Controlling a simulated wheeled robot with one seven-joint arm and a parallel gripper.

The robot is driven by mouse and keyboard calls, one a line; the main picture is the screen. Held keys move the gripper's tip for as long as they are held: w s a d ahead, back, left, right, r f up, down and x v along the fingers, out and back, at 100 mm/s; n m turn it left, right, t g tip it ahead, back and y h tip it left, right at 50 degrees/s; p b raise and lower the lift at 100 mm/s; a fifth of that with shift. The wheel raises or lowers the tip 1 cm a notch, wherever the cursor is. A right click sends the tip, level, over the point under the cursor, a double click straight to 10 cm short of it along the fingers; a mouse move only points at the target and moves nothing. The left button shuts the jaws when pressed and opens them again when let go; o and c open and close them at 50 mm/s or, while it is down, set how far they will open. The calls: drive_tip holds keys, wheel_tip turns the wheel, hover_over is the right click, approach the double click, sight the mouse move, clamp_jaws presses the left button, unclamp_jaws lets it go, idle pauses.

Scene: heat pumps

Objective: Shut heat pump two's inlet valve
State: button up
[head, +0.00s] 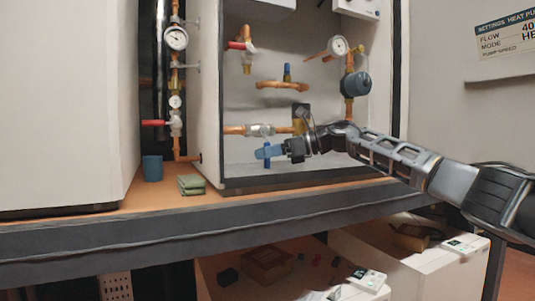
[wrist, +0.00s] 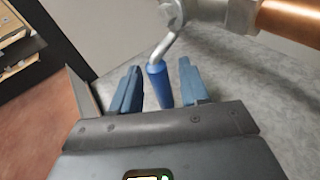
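A valve with a bent metal lever and a blue handle sleeve (wrist: 157,85) shows in the wrist view, on a copper pipe (wrist: 292,20). My gripper (wrist: 157,66) is open, with one blue finger on each side of the sleeve and a visible gap on both sides. In the head view my gripper (head: 268,153) is low inside the open cabinet, just below a silver valve body (head: 260,130) on a horizontal copper pipe. The lever is hard to tell from my blue fingers there. No label naming heat pump two or its inlet is readable.
Other valves have red handles (head: 153,123) (head: 237,45) and a blue handle (head: 287,71). Gauges (head: 176,38) (head: 338,46) and a blue-grey pump (head: 356,83) are near.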

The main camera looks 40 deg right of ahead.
drive_tip(key=shift+b+v, duration=0.9)
drive_tip(key=shift+v, duration=3)
drive_tip(key=shift+d, duration=0.1)
drive_tip(key=shift+f, duration=0.1)
